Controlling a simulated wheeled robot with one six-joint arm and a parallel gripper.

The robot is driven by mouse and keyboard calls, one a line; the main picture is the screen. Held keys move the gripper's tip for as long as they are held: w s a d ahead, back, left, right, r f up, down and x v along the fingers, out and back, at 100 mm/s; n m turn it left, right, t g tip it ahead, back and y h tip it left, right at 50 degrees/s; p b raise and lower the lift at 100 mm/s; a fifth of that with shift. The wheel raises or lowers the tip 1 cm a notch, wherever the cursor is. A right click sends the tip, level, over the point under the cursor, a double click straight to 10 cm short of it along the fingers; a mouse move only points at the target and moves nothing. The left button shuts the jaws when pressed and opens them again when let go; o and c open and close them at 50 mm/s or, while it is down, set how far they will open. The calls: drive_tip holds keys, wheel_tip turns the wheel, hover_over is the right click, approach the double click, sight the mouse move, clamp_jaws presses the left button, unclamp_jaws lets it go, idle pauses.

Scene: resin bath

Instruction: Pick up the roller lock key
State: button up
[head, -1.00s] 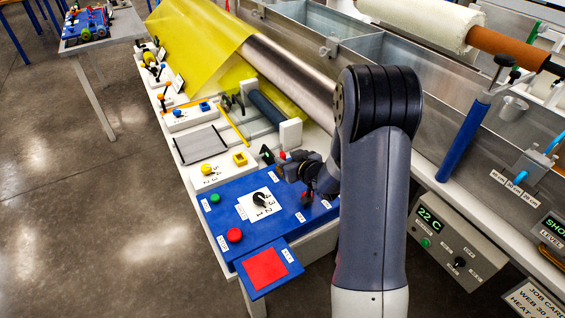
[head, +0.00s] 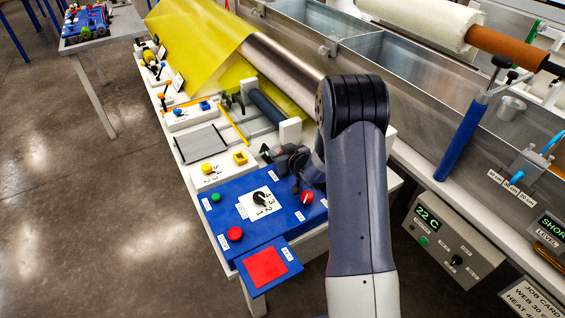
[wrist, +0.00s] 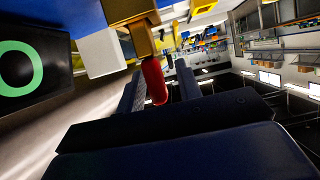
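The likely roller lock key is a red-handled piece (wrist: 155,80) below a brass block (wrist: 141,38) in the wrist view. It lies between the two fingers of my gripper (wrist: 160,76). The fingers are apart, and a gap shows on the right of the red handle, so they do not look closed on it. In the head view my gripper (head: 281,161) is at the right end of the bench fixtures, just behind the blue control panel (head: 230,216). There the gripper and wrist hide most of the red handle.
The blue panel carries a red knob (head: 307,197), a black dial (head: 260,199) and a red button (head: 235,234). A white roller post (head: 290,131) and a metal roller (head: 290,69) stand close behind my gripper. A metal tank (head: 425,85) lies to the right.

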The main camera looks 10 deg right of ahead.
clamp_jaws()
drive_tip(key=shift+r, duration=0.1)
